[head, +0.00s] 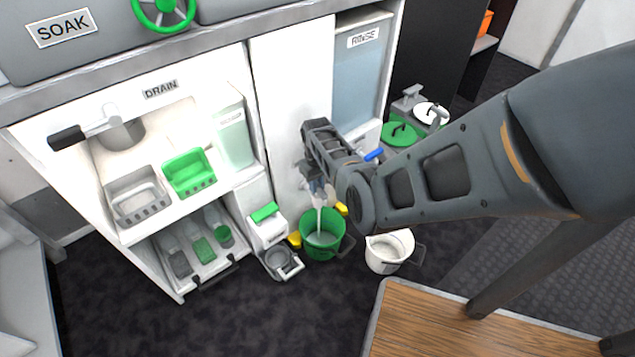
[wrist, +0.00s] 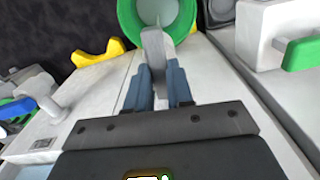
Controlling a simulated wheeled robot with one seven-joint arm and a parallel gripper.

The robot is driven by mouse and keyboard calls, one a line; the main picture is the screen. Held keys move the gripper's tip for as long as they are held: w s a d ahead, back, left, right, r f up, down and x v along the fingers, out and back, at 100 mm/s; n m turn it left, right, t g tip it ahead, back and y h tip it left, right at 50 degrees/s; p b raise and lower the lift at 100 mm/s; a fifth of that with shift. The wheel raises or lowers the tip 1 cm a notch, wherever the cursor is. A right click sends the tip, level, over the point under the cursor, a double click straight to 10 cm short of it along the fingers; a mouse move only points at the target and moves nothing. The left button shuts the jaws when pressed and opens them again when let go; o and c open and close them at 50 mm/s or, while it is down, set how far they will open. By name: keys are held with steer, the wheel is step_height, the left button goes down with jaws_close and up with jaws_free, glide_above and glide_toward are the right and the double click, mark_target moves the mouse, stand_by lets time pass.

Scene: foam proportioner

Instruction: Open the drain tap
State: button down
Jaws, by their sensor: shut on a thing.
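My gripper (head: 319,182) is in front of the white cabinet front, low down above a green bucket (head: 313,245). In the wrist view its two blue-grey fingers (wrist: 158,78) are closed on a grey lever-like piece (wrist: 153,44), which points toward the green bucket (wrist: 126,18). A pale narrow strip (head: 319,218) hangs down toward the bucket; I cannot tell whether it is liquid or part of the tap. The tap's body is mostly hidden behind my gripper. A grey lever with a black grip (head: 67,138) sticks out left under the DRAIN sign (head: 160,90).
A white bucket (head: 388,250) stands right of the green one. Yellow chocks (head: 295,240) flank the green bucket. A blue-handled tap (head: 373,155) is close to my wrist. A green-handled white dispenser (head: 265,221) stands left. A wooden top (head: 450,325) lies at the front right.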

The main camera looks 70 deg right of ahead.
steer(key=shift+n, duration=0.6)
steer(key=c, duration=1)
jaws_free()
step_height(320, 180, up, 8)
steer(key=p, duration=0.3)
steer(key=shift+f+p, duration=0.1)
steer(key=shift+p, duration=0.25)
